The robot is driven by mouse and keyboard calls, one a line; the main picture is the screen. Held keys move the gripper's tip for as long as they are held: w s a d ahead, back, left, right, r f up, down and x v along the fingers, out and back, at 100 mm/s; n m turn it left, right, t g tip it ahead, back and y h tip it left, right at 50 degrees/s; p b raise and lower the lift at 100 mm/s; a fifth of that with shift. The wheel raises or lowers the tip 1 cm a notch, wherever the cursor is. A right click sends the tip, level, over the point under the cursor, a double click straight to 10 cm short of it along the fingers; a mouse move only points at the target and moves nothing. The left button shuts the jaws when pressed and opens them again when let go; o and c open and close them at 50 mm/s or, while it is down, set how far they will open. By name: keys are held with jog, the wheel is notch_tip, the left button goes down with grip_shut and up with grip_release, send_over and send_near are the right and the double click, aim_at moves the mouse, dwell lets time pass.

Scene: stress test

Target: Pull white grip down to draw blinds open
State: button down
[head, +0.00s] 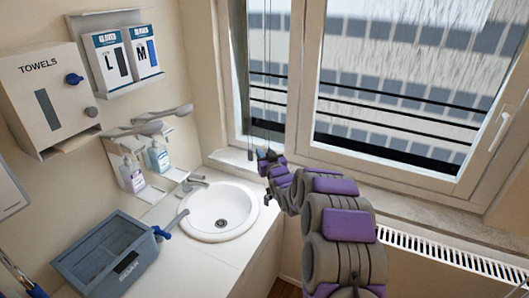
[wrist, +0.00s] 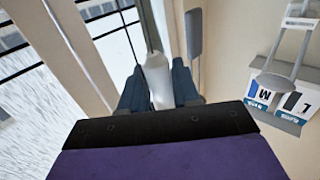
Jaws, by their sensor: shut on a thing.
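The white grip (wrist: 157,82) is between the dark blue fingers of my gripper (wrist: 158,92) in the wrist view, and the gripper is shut on it. A thin cord (wrist: 150,25) runs from the end of the grip along the window frame. In the head view my gripper (head: 268,156) is at the left part of the window, above the sill, by the hanging cords (head: 267,80). The white grip cannot be made out there. No lowered blind slats are clear in either view.
A grey elongated piece (wrist: 194,33) hangs beside the grip. The window sill (head: 232,157), round sink (head: 218,212) and faucet (head: 195,182) lie below and left of my gripper. A blue-grey box (head: 110,255) stands on the counter. A window handle (head: 500,130) is at right.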

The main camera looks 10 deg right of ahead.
jog(key=shift+r, duration=0.1)
jog(key=c, duration=1)
grip_release()
jog(key=shift+o, duration=0.2)
jog(key=s+d, duration=0.2)
jog(key=s, duration=1.5)
jog(key=shift+d+b, duration=0.35)
jog(key=shift+f, duration=0.2)
